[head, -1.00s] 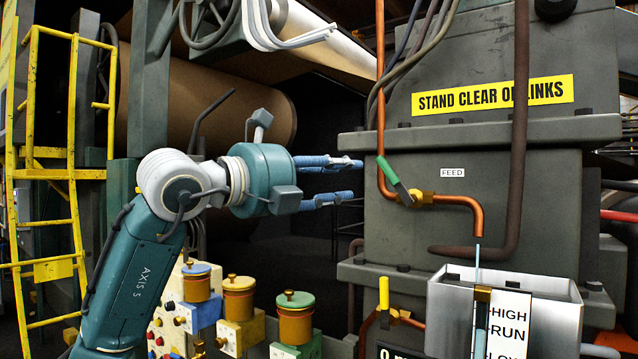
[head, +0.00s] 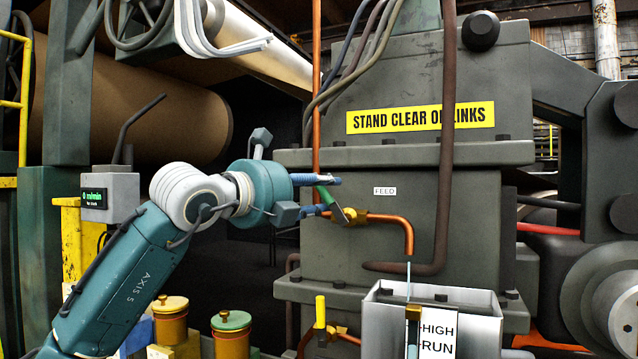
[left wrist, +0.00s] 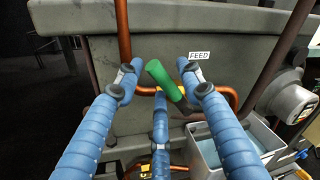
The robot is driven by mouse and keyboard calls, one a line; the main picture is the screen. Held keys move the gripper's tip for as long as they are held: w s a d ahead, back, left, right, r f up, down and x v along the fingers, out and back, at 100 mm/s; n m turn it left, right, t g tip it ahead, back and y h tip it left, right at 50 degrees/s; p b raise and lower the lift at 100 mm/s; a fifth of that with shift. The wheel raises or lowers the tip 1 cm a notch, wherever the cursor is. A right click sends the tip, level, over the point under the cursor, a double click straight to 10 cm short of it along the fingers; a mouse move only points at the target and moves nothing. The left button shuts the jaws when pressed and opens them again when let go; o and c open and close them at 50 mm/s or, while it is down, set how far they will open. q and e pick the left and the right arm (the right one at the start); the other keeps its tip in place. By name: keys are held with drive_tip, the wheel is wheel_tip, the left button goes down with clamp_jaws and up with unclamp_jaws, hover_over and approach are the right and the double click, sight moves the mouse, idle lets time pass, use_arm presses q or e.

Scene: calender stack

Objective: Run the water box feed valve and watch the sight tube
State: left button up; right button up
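The feed valve has a green lever (head: 327,198), tilted, on a brass body (head: 352,216) in the copper pipe beside the FEED label (head: 385,191). My left gripper (head: 334,196) reaches it with blue fingers apart. In the left wrist view the green lever (left wrist: 160,75) stands between the spread fingers of the gripper (left wrist: 158,82); I cannot tell if any finger touches it. A thin water stream (head: 408,272) falls from the pipe end into the grey water box (head: 383,312). The sight tube (head: 412,336) stands at its front beside the HIGH and RUN plate (head: 438,330); its level is unclear. My right gripper is out of view.
A second valve with a yellow lever (head: 320,311) stands below left of the box. Lidded pots (head: 231,335) stand at the lower left. A dark vertical pipe (head: 447,130) and the grey machine housing (head: 330,250) lie behind the valve.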

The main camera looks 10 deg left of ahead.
use_arm(q)
drive_tip(key=shift+w+d, duration=0.1)
drive_tip(key=shift+w, duration=0.1)
clamp_jaws()
drive_tip(key=shift+d+r+m, duration=0.1)
drive_tip(key=shift+r+m, duration=0.1)
drive_tip(key=shift+m, duration=0.1)
idle(0.5)
drive_tip(key=shift+s+d+r+m+g+p, duration=0.1)
drive_tip(key=shift+d+r+m+g+p, duration=0.15)
drive_tip(key=shift+m, duration=0.3)
drive_tip(key=shift+s+d+r+m+g+p, duration=0.1)
drive_tip(key=shift+d+r+m, duration=0.1)
drive_tip(key=shift+d+m, duration=0.25)
drive_tip(key=d+m, duration=0.1)
drive_tip(key=d+m+y, duration=0.1)
drive_tip(key=m, duration=0.1)
drive_tip(key=shift+s+r+m, duration=0.15)
drive_tip(key=shift+s+m, duration=0.05)
drive_tip(key=shift+m, duration=0.1)
drive_tip(key=shift+d+g, duration=0.1)
drive_tip(key=shift+g, duration=0.15)
